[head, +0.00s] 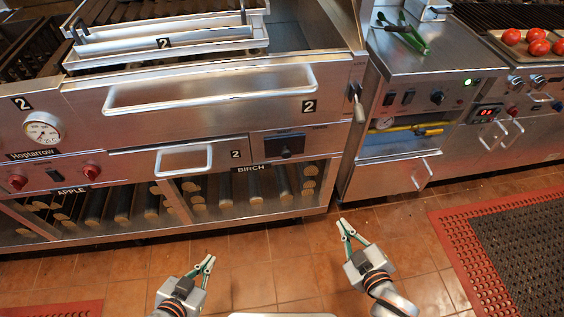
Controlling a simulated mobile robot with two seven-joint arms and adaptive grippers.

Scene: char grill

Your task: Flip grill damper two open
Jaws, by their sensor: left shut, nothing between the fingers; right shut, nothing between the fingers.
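The steel grill unit (80,110) carries several black "2" labels. A metal lever (357,103) sticks out at the right end of its front, beside the long drawer handle (210,91). A dark panel with a black knob (286,153) sits lower on the front. I cannot tell for sure which of these is damper two, nor whether it is open. My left gripper (208,262) is shut and empty, over the floor in front of the log shelf. My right gripper (346,228) is shut and empty, over the floor below and apart from the lever.
A smaller handle (183,159) and red knobs (91,171) project from the grill front. Logs (224,190) fill the lower shelf. To the right stands a counter (405,60) with green tongs (405,33); tomatoes (538,47) lie beyond. The tiled floor (270,260) is clear.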

